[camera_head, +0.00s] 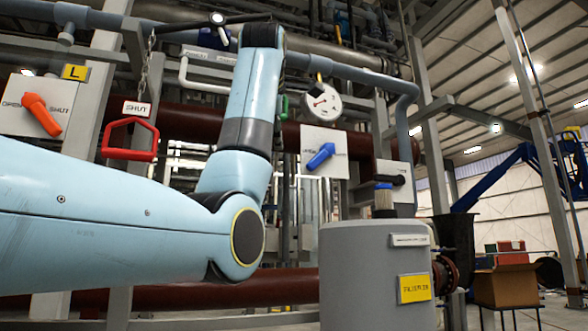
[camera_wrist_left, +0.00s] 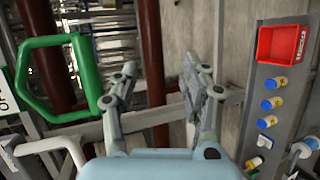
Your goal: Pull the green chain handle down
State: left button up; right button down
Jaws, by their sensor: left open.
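The green chain handle (camera_wrist_left: 86,72) is a loop at the left of the left wrist view. In the head view only a thin green sliver of it (camera_head: 284,107) shows beside my arm; the rest is hidden. My left gripper (camera_wrist_left: 158,76) is open, with nothing between its fingers. The handle lies outside the fingers, to the left of the left finger and close to it; I cannot tell if they touch. In the head view my left arm hides this gripper. My right gripper is not in view.
A red handle (camera_head: 131,139) hangs from a chain on the left, by a SHUT sign (camera_head: 137,108). An orange lever (camera_head: 42,115), a blue lever (camera_head: 321,156) and a gauge (camera_head: 321,103) are nearby. A grey tank (camera_head: 365,280) stands lower right. Pipes cross behind.

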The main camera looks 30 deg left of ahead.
pick_arm(q)
jog(key=s+r+t, duration=0.2)
jog(key=s+r, duration=0.3)
jog(key=r, duration=0.4)
jog(key=shift+n+g+y, duration=0.3)
jog(key=p+x, duration=0.1)
jog(key=x, duration=0.2)
jog(key=p+x, duration=0.2)
jog(key=x, duration=0.1)
jog(key=p+x, duration=0.1)
jog(key=x, duration=0.3)
jog(key=shift+w+r+p, duration=0.15)
jog(key=shift+r+p, duration=0.15)
jog(key=shift+p, duration=0.1)
jog(key=shift+w+a+f, duration=0.2)
jog(key=shift+w+f, duration=0.05)
jog(key=shift+w, duration=0.3)
jog(key=shift+c, duration=1.2)
grip_shut()
